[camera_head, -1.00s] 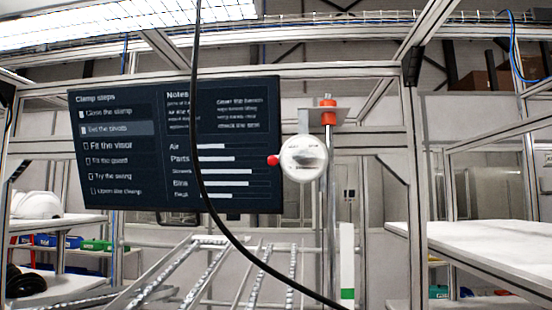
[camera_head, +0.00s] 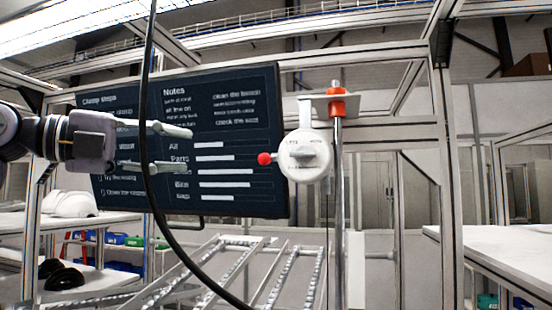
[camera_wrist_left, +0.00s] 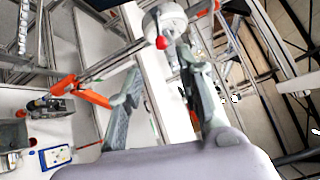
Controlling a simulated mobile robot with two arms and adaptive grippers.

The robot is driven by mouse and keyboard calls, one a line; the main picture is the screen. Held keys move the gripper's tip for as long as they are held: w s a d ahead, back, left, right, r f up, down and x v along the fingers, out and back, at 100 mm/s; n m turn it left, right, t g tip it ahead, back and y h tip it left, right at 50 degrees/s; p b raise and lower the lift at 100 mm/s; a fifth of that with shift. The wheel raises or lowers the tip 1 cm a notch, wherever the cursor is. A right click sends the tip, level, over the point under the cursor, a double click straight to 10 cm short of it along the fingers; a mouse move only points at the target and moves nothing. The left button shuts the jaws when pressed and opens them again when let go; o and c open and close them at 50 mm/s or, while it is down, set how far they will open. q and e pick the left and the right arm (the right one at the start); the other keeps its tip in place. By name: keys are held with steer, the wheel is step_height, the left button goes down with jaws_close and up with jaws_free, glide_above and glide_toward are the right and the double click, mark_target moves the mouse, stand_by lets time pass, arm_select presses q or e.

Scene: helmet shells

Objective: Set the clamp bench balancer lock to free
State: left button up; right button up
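The balancer (camera_head: 304,156) is a round white drum with a grey raised piece on its face, hung from a bracket on an upright pole. A red ball knob (camera_head: 264,158) sticks out from its left side; I take it for the lock. My left gripper (camera_head: 187,149) is open and empty, in front of the screen and left of the knob, fingers pointing at it. In the left wrist view, the drum (camera_wrist_left: 168,18) and red knob (camera_wrist_left: 161,43) show beyond the open fingers, with a gap between. My right gripper is not in view.
A dark screen (camera_head: 240,140) listing clamp steps stands behind the left gripper. A black cable (camera_head: 150,190) hangs across the view near the fingers. Roller rails (camera_head: 230,265) lie below. A white table (camera_head: 500,250) is at right; white helmet shells (camera_head: 70,204) sit at left.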

arm_select(q)
steer(key=p, duration=0.2)
glide_toward(267, 159)
steer(key=p+x, duration=0.1)
steer(key=x, duration=0.2)
steer(key=w+p+x, duration=0.1)
steer(key=x, duration=0.3)
steer(key=w+a+p+x, duration=0.1)
steer(key=x, duration=0.2)
steer(key=shift+w+d+r, duration=0.1)
steer(key=shift+d+r, duration=0.05)
steer(key=shift+r, duration=0.1)
steer(key=shift+w+d+f, duration=0.1)
steer(key=shift+w+d, duration=0.1)
steer(key=shift+d, duration=0.1)
steer(key=shift+a, duration=0.1)
steer(key=shift+c, duration=1.5)
jaws_close()
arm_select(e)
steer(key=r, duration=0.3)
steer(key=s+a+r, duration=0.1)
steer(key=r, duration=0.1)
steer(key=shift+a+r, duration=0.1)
